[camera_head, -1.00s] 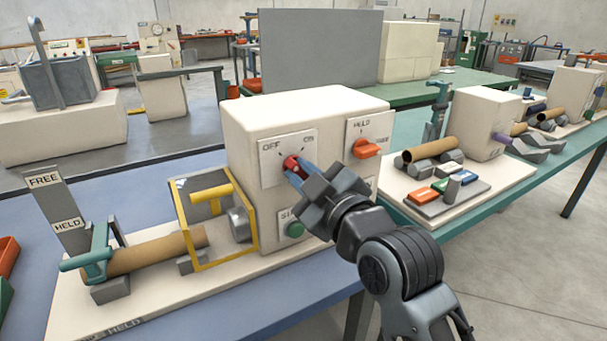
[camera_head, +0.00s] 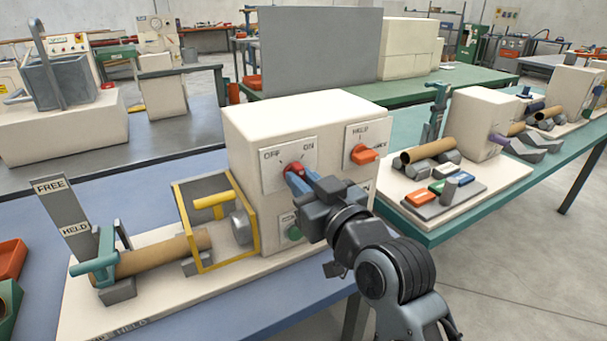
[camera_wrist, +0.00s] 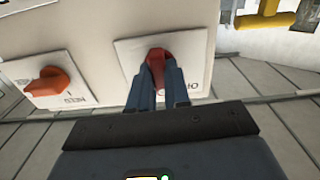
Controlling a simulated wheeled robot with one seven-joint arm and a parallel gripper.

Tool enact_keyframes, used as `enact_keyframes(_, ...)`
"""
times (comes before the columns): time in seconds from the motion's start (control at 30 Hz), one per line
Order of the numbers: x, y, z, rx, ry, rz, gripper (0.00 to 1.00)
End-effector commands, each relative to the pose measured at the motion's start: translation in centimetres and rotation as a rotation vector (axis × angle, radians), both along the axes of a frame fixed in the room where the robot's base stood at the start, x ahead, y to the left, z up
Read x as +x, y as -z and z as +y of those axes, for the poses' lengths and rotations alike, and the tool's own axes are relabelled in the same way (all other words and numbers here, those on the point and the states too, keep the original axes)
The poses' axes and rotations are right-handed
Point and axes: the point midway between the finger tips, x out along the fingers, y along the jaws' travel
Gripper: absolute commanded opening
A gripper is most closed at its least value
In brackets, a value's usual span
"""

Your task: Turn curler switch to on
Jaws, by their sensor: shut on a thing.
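The curler switch is a red knob (camera_head: 294,167) on a white plate marked OFF at left and ON at right, on the front of the cream machine box (camera_head: 305,112). My gripper (camera_head: 297,179) reaches it from the front right, its blue fingers shut on the knob and partly hiding it. In the wrist view the knob (camera_wrist: 157,58) sits between the two fingers (camera_wrist: 158,88), with the plate tilted and its lettering upside down. I cannot tell exactly which mark the knob points to.
An orange knob (camera_head: 364,154) marked HELD is on a plate to the right. A green button (camera_head: 292,232) lies below, partly behind my gripper. A yellow-framed guard (camera_head: 214,222) and a cardboard tube (camera_head: 152,258) are at left. Open floor lies at front right.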

Motion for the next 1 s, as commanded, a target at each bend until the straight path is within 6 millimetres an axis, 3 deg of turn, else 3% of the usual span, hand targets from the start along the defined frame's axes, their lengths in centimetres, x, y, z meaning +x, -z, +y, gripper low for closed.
enact_keyframes(0.6,-0.01,-0.10,0.00,0.456,0.000,0.312,0.00)
enact_keyframes(1.0,0.02,0.08,-0.08,0.611,0.001,0.415,0.00)
